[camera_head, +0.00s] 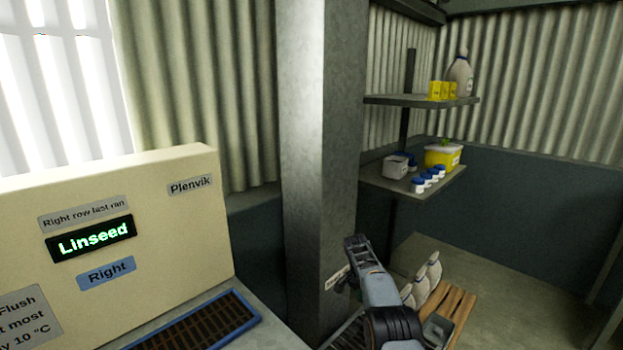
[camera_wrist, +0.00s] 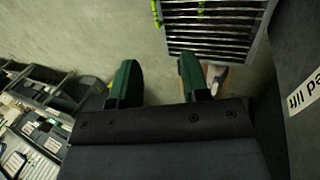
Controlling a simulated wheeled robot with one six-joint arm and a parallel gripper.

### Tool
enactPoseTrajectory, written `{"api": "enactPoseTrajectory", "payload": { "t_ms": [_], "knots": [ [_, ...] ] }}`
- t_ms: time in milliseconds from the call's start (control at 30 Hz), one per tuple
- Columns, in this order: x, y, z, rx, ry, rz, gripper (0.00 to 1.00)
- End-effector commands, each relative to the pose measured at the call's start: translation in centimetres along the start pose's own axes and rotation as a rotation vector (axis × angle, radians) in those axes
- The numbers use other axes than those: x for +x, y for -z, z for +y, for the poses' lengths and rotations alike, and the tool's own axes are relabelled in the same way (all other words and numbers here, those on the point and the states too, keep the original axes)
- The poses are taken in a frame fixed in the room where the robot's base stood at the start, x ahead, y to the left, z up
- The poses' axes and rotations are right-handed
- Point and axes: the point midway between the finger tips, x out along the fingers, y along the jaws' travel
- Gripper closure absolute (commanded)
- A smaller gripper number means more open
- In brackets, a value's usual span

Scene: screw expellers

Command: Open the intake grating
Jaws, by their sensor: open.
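The likely intake grating (camera_wrist: 212,28) shows in the wrist view as a frame of parallel metal bars with yellow-green marks at its left side. It lies beyond my right fingertip, apart from it as far as I can see. In the head view a slatted grey grating (camera_head: 350,335) shows low in the picture, partly hidden by my arm. My gripper (camera_wrist: 155,78) is open and empty, its two dark green fingers spread. In the head view my gripper (camera_head: 356,243) is in front of the grey pillar's right side. Whether the grating is shut or raised is hard to tell.
A grey pillar (camera_head: 320,130) stands close left of my arm. A cream panel (camera_head: 140,200) reads "Linseed" and "Right". A blue-framed brown grille (camera_head: 195,325) lies below it. White sacks (camera_head: 425,280) sit on a wooden pallet (camera_head: 455,310). Wall shelves (camera_head: 415,183) hold containers. Floor at right is clear.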

Motion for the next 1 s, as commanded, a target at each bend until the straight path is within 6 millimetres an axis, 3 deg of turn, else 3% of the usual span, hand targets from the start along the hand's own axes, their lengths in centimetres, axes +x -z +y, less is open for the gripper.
{"api": "enactPoseTrajectory", "payload": {
  "t_ms": [133,300,400,567,767,867,1000],
  "knots": [
    [0.0,0.0,-0.9,-0.098,0.030,0.025,0.58],
    [3.0,-1.4,-2.0,-0.234,0.027,0.001,0.58],
    [4.1,-2.1,-2.1,-0.298,0.029,-0.015,0.58],
    [4.2,-3.1,-1.1,-0.394,0.046,-0.030,0.58],
    [1.9,-5.1,1.6,-0.521,0.094,-0.030,0.58],
    [-0.8,-6.9,4.3,-0.596,0.135,-0.013,0.58],
    [-4.8,-10.5,9.4,-0.693,0.201,0.029,0.58]
  ]
}}
